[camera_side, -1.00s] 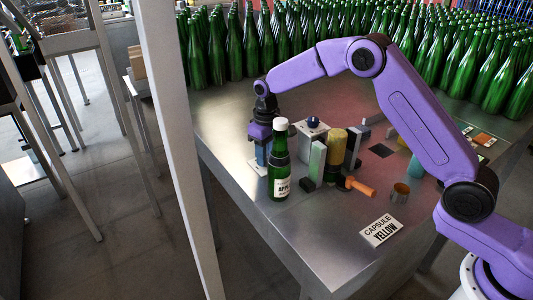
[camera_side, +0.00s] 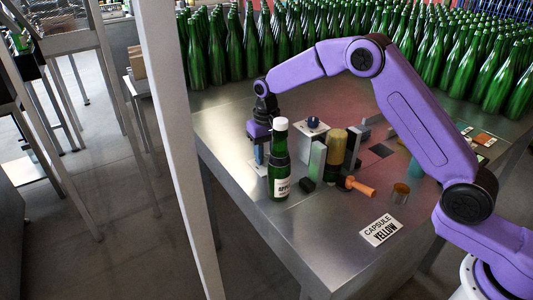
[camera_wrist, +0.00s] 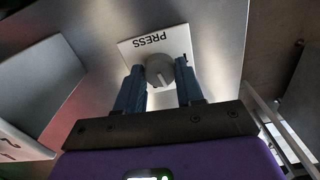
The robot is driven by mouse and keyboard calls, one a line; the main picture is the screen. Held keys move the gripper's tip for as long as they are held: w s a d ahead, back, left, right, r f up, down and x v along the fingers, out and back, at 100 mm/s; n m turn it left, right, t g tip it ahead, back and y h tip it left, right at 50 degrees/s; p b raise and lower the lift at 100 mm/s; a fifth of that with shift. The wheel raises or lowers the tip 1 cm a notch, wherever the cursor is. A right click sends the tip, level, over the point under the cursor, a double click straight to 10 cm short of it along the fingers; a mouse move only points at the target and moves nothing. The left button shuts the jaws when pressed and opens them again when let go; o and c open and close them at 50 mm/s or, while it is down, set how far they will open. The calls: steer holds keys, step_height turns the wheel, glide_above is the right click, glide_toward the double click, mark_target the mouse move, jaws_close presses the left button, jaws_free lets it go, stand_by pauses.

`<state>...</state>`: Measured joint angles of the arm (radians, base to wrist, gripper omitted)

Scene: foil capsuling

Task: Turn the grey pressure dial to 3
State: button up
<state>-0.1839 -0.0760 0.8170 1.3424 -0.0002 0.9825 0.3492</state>
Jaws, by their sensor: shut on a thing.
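The grey pressure dial (camera_wrist: 168,68) sits on a white plate (camera_wrist: 140,46) marked PRESS in the wrist view. A raised ridge crosses its face; no scale numbers are readable beside it. My gripper (camera_wrist: 160,66) has its two blue fingers on either side of the dial, shut on it. In the side view my gripper (camera_side: 260,160) points down behind the green bottle, near the table's left edge. The dial is hidden there.
A green bottle (camera_side: 279,168) with a white top stands close in front of my gripper.

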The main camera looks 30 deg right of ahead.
mark_target(267, 157)
steer(key=o, duration=1)
steer(key=shift+o, duration=0.2)
step_height(267, 157, up, 18)
steer(key=shift+f, duration=0.25)
